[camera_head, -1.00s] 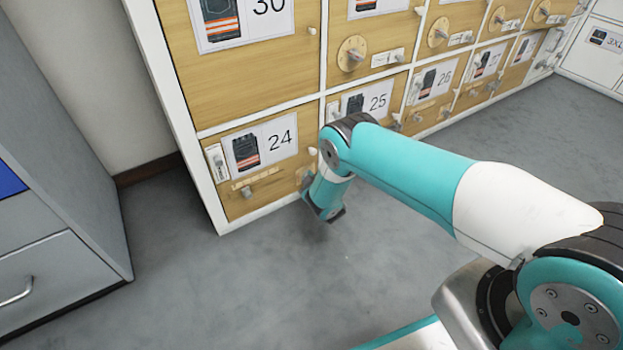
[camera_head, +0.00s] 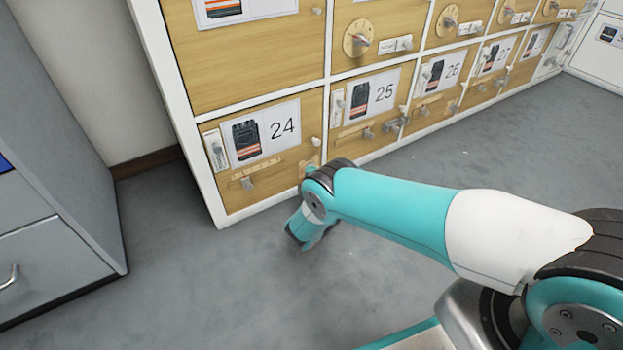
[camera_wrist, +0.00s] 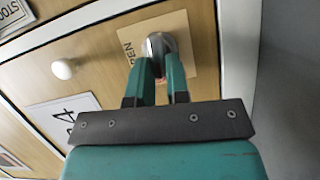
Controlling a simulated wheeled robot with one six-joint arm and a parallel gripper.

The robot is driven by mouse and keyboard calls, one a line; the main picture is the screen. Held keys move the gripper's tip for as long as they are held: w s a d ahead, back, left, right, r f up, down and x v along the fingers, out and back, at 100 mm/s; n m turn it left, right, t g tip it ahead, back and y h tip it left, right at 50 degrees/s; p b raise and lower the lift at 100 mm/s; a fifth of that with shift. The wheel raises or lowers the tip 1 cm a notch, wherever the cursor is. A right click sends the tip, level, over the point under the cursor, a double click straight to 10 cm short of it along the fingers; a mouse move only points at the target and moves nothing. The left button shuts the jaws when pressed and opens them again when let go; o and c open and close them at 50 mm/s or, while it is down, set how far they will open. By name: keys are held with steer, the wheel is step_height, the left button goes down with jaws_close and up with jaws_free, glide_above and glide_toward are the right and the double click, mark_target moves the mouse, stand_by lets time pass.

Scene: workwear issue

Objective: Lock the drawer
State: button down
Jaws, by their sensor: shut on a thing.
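The wooden drawer 24 (camera_head: 222,207) is at the bottom left of the cabinet and looks closed. It has a picture label, a small white knob (camera_head: 317,142), and a beige plate at its right end, partly behind my arm. In the wrist view, that beige plate (camera_wrist: 200,62) bears partly hidden lettering ending in "PEN". A shiny metal turn knob (camera_wrist: 159,42) stands on it. My gripper (camera_wrist: 161,63) has its two teal fingers closed around this knob. The white knob (camera_wrist: 64,68) is to its left.
Drawer 25 (camera_head: 340,142) adjoins on the right, with protruding hardware. A grey cabinet (camera_head: 60,262) stands at the left. The grey floor (camera_head: 200,290) in front is clear.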

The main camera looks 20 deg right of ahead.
steer(key=shift+d+f+n+b, duration=0.1)
steer(key=shift+f+n+b, duration=0.05)
steer(key=shift+n+b, duration=0.2)
steer(key=shift+n, duration=0.25)
steer(key=c, duration=1.1)
jaws_free()
steer(key=s+a+p, duration=0.1)
steer(key=s+p, duration=0.3)
steer(key=s, duration=0.1)
steer(key=s+p, duration=0.5)
steer(key=s, duration=0.1)
steer(key=s+a+p, duration=0.1)
steer(key=s+p, duration=0.4)
steer(key=s, duration=0.1)
steer(key=shift+s+a, duration=0.1)
steer(key=shift+a, duration=0.25)
